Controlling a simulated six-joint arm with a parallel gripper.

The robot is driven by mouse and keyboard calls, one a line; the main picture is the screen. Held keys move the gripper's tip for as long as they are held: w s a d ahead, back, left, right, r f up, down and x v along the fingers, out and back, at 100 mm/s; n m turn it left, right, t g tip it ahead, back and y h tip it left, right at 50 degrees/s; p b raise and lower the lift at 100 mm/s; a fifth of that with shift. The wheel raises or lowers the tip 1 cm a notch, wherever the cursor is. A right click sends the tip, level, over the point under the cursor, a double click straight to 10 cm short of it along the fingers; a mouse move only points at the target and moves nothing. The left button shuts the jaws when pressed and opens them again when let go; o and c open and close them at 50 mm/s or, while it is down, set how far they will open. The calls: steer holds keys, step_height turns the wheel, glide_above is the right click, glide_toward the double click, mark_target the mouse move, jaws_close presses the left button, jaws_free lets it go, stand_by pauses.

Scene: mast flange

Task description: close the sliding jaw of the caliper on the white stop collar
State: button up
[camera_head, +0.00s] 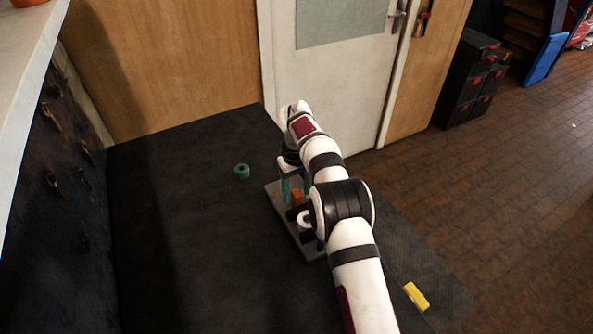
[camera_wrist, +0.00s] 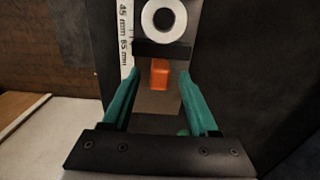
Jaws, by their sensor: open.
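The caliper's grey plate (camera_head: 281,212) lies on the dark bench, partly hidden by my arm. The white stop collar (camera_wrist: 164,20), a ring with a dark centre, is at the top of the wrist view; part of it shows in the head view (camera_head: 303,217). An orange block (camera_wrist: 159,73) is on the near side of the bar. My gripper (camera_wrist: 158,76) is open, its teal fingers on either side of the orange block, apparently not touching it.
A printed millimetre scale (camera_wrist: 125,35) runs along the left of the plate. A green ring (camera_head: 242,171) sits on the bench left of the caliper. A yellow block (camera_head: 416,296) lies to the right of my arm. The bench's left part is clear.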

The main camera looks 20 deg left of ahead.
mark_target(297, 193)
step_height(297, 193, up, 13)
steer(key=shift+r, duration=0.15)
stand_by(0.4)
steer(key=s+d+r+m, duration=0.4)
steer(key=s+d+r, duration=0.25)
steer(key=d, duration=0.25)
steer(key=s+d+r+m, duration=0.4)
steer(key=s+d+r, duration=0.1)
steer(key=s+d, duration=0.35)
steer(key=s+d+f+m, duration=0.2)
steer(key=s+f, duration=0.1)
steer(key=s, duration=0.4)
steer(key=s+d+f+m+y, duration=0.1)
steer(key=s+d+f+m, duration=0.1)
steer(key=s, duration=0.5)
steer(key=s+d+f+m, duration=0.1)
steer(key=s+f+m, duration=0.1)
steer(key=s+f, duration=0.2)
steer(key=s, duration=0.3)
steer(key=shift+s+d+f+m+y, duration=0.25)
steer(key=shift+d+m+y, duration=0.05)
steer(key=shift+d+y, duration=0.1)
